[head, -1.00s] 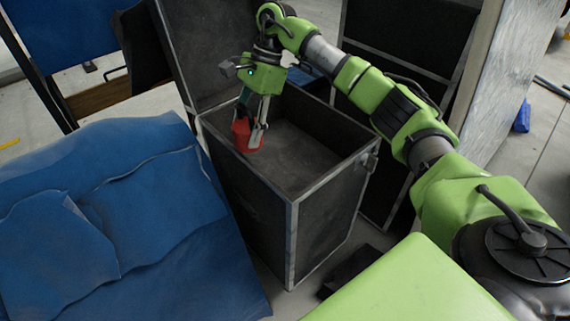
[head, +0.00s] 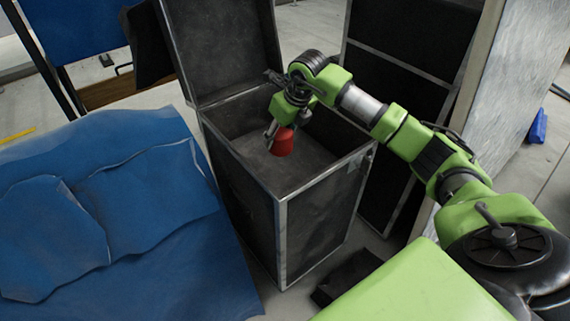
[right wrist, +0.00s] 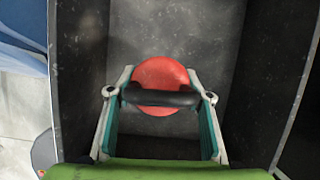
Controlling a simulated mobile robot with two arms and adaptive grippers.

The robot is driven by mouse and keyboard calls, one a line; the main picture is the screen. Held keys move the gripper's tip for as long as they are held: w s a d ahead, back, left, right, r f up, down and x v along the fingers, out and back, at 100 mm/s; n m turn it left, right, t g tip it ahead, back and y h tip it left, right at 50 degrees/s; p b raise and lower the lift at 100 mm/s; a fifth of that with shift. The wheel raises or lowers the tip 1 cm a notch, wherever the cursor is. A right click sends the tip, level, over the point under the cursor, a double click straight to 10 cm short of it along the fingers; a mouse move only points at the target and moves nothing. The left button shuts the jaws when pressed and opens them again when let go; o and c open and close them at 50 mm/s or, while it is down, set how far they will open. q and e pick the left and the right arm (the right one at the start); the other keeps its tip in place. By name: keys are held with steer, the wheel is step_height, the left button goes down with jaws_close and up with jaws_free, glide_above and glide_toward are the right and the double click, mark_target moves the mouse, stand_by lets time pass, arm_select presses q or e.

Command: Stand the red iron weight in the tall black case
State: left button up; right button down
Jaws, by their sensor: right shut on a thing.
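The red iron weight (head: 283,142) is in my right gripper (head: 271,133), inside the opening of the tall black case (head: 321,187). The case stands with its lid open at the back. In the right wrist view the weight (right wrist: 160,74) shows as a round red body with a dark handle across it, and the fingers of my right gripper (right wrist: 160,97) are at the two ends of the handle. The grey case floor (right wrist: 184,38) shows beyond the weight. I cannot tell whether the weight touches the floor. My left gripper is not in view.
A blue-covered surface (head: 104,230) lies left of the case. Another dark case (head: 412,60) stands behind it on the right, beside a pale panel (head: 495,105). A small dark object (head: 345,277) lies on the floor in front.

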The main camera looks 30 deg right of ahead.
steer(key=shift+w+d+f, duration=0.1)
steer(key=shift+d+f, duration=0.05)
steer(key=shift+f+b, duration=0.95)
steer(key=shift+f, duration=3.8)
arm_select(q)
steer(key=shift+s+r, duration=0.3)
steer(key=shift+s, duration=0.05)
arm_select(e)
steer(key=c, duration=1)
jaws_free()
steer(key=shift+f, duration=0.2)
steer(key=shift+c, duration=0.2)
steer(key=shift+s, duration=0.2)
steer(key=shift+r, duration=0.1)
